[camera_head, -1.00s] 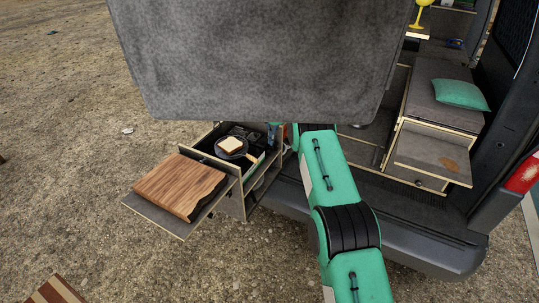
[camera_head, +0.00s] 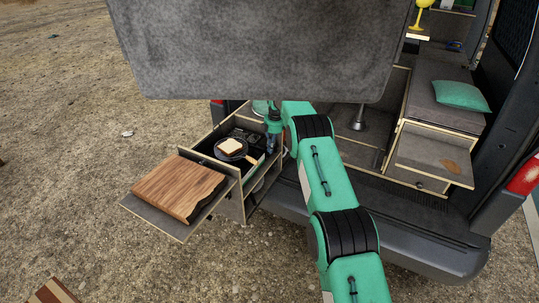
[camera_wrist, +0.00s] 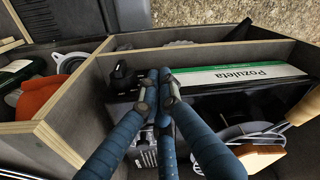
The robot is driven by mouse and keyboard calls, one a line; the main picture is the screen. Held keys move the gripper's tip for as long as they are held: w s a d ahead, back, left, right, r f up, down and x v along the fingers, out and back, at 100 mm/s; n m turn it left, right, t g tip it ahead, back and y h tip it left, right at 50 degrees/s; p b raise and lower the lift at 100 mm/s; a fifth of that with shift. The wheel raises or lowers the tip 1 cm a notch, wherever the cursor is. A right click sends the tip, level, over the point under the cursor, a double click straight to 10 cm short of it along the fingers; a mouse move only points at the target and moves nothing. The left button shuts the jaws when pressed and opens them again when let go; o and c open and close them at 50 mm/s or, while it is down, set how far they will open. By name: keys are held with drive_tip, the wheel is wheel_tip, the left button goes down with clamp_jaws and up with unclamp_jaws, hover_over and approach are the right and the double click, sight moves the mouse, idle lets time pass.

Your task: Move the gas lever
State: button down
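A small black knob, which looks like the gas lever (camera_wrist: 119,73), stands at the far left end of the dark stove (camera_wrist: 205,98) in the wrist view. My gripper (camera_wrist: 159,88) has blue fingers whose tips are drawn together just right of the knob, with a small gap in the picture. I see nothing held between them; whether they touch anything below is unclear. In the head view my gripper (camera_head: 272,143) points down into the open drawer (camera_head: 233,187) at its right side. The lever cannot be made out there.
A cutting board (camera_head: 175,187) lies on the front shelf. Wooden dividers (camera_wrist: 75,85) and a white-green Pozuleta box (camera_wrist: 240,74) border the stove. A grey panel (camera_head: 260,50) hangs above.

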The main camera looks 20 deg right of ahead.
drive_tip(key=shift+f+b, duration=0.35)
drive_tip(key=shift+f, duration=0.85)
drive_tip(key=shift+r, duration=0.2)
drive_tip(key=d, duration=0.1)
drive_tip(key=d+r, duration=0.1)
drive_tip(key=d, duration=0.1)
drive_tip(key=shift+s, duration=0.2)
wheel_tip(320, 180, up, 12)
drive_tip(key=d, duration=0.1)
drive_tip(key=shift+d, duration=0.1)
